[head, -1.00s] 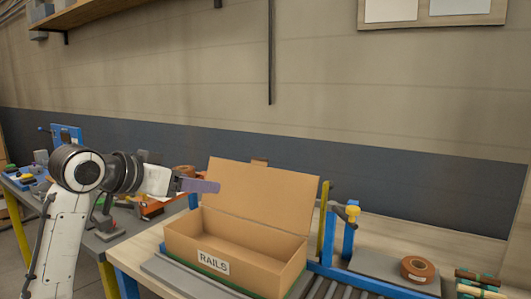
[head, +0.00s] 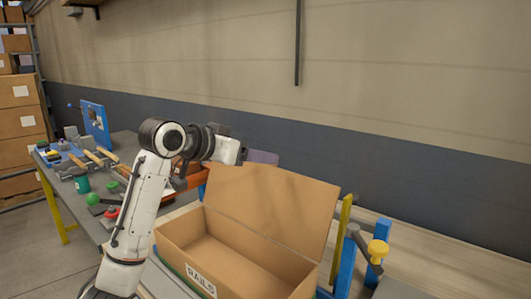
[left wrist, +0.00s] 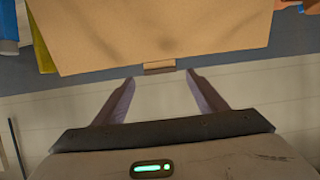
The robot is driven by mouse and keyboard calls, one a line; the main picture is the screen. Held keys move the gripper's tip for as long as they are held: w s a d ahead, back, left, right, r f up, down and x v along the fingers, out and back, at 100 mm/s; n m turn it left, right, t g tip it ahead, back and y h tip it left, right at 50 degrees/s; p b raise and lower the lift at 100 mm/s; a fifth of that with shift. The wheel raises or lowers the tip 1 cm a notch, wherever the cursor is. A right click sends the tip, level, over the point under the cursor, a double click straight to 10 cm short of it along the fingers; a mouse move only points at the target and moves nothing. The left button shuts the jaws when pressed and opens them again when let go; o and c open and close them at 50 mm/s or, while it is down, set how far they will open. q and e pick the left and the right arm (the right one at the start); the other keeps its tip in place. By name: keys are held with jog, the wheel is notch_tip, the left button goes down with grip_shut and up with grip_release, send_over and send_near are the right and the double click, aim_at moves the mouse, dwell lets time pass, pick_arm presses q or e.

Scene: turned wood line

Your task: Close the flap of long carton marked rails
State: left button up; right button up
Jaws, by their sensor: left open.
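The long carton (head: 188,245) marked RAILS stands open on the bench, its label facing front. Its flap (head: 270,205) stands upright, leaning back, along the far side; the inside looks empty. In the left wrist view the flap (left wrist: 150,35) fills the top, with a small tab (left wrist: 159,67) at its edge. My left gripper (head: 264,157) is at the flap's upper edge, partly hidden behind it. In the left wrist view my left gripper (left wrist: 160,80) is open, its fingers apart with the tab just beyond the gap. No contact shows. My right gripper is not in view.
A blue post with a yellow knob (head: 378,250) and a yellow upright (head: 341,235) stand just right of the carton. A grey bench with tools (head: 110,160) lies at left. Stacked cartons (head: 20,125) stand at far left. The wall is behind.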

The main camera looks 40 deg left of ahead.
aim_at(264, 175)
pick_arm(q)
jog(key=shift+x, duration=2.4)
jog(key=shift+c, duration=0.5)
jog(key=c, duration=1.4)
